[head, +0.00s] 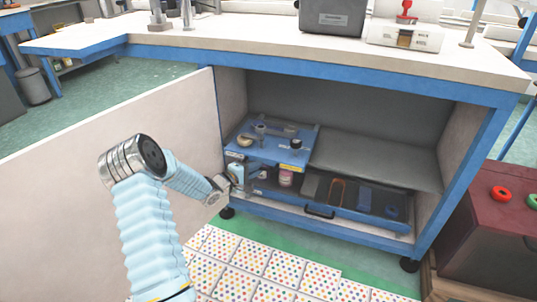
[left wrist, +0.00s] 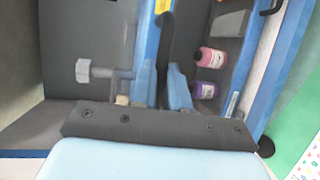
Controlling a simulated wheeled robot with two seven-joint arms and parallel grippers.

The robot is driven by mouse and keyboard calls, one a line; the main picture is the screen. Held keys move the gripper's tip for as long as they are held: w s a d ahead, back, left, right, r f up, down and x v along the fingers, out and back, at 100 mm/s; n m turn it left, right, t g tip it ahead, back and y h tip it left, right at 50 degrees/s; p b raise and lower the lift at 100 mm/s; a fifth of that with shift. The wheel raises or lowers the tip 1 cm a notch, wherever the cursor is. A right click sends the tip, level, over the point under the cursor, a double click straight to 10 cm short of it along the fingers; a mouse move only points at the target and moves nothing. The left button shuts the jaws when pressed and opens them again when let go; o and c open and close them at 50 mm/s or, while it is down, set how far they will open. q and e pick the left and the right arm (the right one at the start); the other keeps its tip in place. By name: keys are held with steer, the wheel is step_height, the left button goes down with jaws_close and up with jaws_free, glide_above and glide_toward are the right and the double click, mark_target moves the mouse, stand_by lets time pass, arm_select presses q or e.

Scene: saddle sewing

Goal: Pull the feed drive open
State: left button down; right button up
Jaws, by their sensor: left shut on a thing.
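A blue unit, apparently the feed drive (head: 270,150), sits in the left of the open cabinet. Its top carries small fittings, and bottles show below. My left gripper (head: 232,186) is at the unit's left front edge, inside the cabinet opening. In the left wrist view, my left gripper (left wrist: 166,80) is shut on a part beside the blue frame. The gripped part is mostly hidden, so its exact shape is unclear. A grey knob-ended rod (left wrist: 95,72) shows to the left of the fingers. My right gripper is not in view.
The cabinet door (head: 130,140) stands open on the left, close behind my left arm. A low blue tray (head: 350,205) with a dark handle (head: 318,213) lies right of the unit. Pink (left wrist: 212,56) and purple (left wrist: 206,90) bottles stand near my gripper. Floor in front is clear.

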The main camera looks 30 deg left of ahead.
arm_select(q)
steer(key=s+d+p, duration=0.4)
steer(key=s, duration=1.4)
steer(key=shift+d, duration=0.15)
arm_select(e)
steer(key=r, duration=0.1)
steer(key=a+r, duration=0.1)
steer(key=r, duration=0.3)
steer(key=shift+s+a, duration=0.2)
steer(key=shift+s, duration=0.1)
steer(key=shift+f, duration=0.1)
arm_select(q)
steer(key=c, duration=1.1)
jaws_free()
steer(key=shift+c, duration=0.2)
steer(key=shift+s, duration=0.1)
steer(key=v, duration=1.3)
steer(key=shift+s+p, duration=0.3)
steer(key=shift+p, duration=0.15)
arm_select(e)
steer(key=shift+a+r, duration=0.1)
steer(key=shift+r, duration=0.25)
arm_select(q)
steer(key=shift+r, duration=0.1)
